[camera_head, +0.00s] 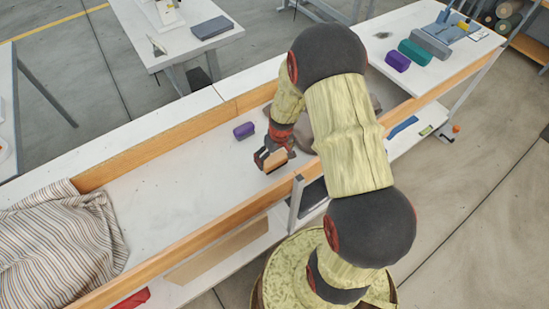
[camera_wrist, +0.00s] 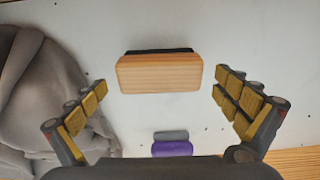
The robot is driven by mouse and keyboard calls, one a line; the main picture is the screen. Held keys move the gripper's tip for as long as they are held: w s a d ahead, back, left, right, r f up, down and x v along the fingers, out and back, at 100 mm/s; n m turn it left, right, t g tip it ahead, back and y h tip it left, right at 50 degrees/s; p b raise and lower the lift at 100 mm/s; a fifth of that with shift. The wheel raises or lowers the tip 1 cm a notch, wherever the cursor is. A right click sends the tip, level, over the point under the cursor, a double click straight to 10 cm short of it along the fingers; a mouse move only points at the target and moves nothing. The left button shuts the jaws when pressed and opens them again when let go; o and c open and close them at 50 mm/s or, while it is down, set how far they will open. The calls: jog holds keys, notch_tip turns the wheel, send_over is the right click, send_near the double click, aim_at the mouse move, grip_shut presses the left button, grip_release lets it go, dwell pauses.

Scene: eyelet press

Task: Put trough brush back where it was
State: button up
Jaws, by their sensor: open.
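The trough brush, a wooden block with a dark strip along its far side (camera_wrist: 160,74), appears on the white bench surface in the wrist view. In the head view its wooden part (camera_head: 275,161) shows at my gripper (camera_head: 272,157), partly covered by it. My gripper is open, with its yellow-padded fingers spread left and right of the brush in the wrist view. Gaps show between the brush and both fingers, and nothing is held. I cannot tell exactly how far the fingertips are above the surface.
A purple block (camera_head: 244,130) lies close by, behind and left of my gripper. A grey crumpled cloth (camera_wrist: 38,95) lies at left in the wrist view. Wooden rails (camera_head: 165,150) edge the trough. A striped cloth (camera_head: 55,245) fills its left end; clear white surface lies between.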

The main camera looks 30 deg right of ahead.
notch_tip(320, 180, up, 10)
jog(key=s+p, duration=0.1)
jog(key=p, duration=0.1)
notch_tip(320, 180, up, 9)
jog(key=t, duration=0.1)
send_over(277, 161)
jog(key=a, duration=0.3)
jog(key=s+a+r, duration=0.3)
jog(key=a+r, duration=0.2)
jog(key=r, duration=0.5)
jog(key=s+a+r+t, duration=0.1)
jog(key=s+a+r, duration=0.2)
jog(key=s+r, duration=0.3)
jog(key=s+a+r+t, duration=0.2)
jog(key=s+a+r, duration=0.1)
jog(key=s+r, duration=0.4)
jog(key=shift+s+a, duration=0.2)
jog(key=shift+s, duration=1)
